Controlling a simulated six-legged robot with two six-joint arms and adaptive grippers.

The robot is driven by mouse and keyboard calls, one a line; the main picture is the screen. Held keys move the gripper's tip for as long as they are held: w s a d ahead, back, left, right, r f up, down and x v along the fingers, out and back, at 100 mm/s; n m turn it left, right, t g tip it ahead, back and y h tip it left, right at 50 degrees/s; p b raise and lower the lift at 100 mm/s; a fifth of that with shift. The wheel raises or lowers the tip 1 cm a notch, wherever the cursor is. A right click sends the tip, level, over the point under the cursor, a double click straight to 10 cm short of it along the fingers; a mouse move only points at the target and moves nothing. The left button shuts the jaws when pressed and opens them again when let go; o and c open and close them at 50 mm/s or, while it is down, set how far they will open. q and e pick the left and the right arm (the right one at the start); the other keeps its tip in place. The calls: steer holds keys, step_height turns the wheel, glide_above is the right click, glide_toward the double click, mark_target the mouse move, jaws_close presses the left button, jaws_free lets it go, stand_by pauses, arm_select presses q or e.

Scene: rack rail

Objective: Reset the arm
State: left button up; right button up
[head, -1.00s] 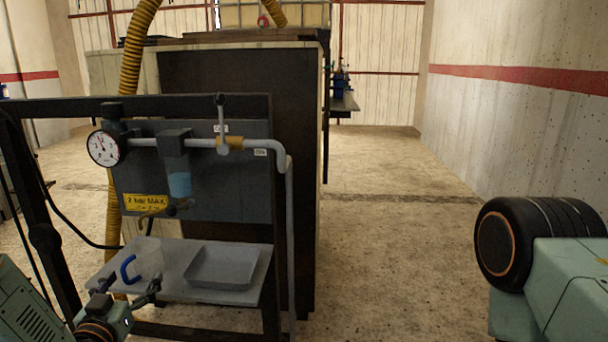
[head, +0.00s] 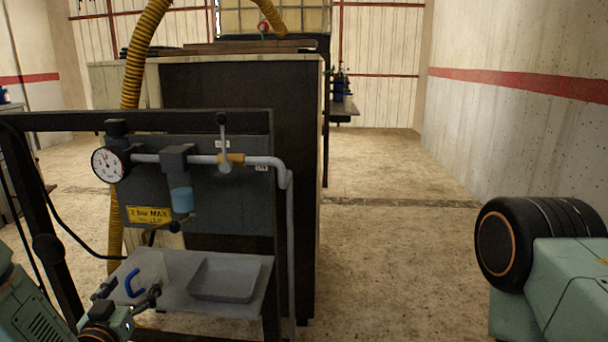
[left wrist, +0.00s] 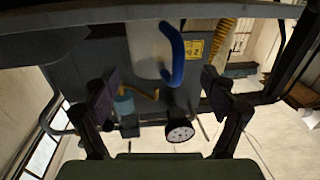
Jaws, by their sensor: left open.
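My left gripper (head: 128,291) is at the lower left, at the front edge of the rack's grey shelf. It also shows in the left wrist view (left wrist: 160,96), its two dark fingers wide apart with nothing between them. A pale, see-through jug (head: 154,266) with a blue handle (head: 132,283) stands on the shelf just beyond the fingers. The blue handle (left wrist: 176,56) shows above the finger gap in the left wrist view. I cannot tell whether a finger touches it. My right gripper is out of view.
A grey tray (head: 224,279) lies on the shelf (head: 180,299), right of the jug. Above are a panel (head: 232,205) with a round gauge (head: 108,165), a grey pipe and a yellow label (head: 150,214). A dark rack frame (head: 40,240) stands left.

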arm_select(q)
steer(key=s+r+p, duration=0.1)
steer(key=s+p, duration=0.3)
steer(key=s, duration=0.3)
steer(key=shift+a, duration=0.25)
steer(key=shift+s+d+f, duration=0.1)
steer(key=shift+s+f, duration=0.05)
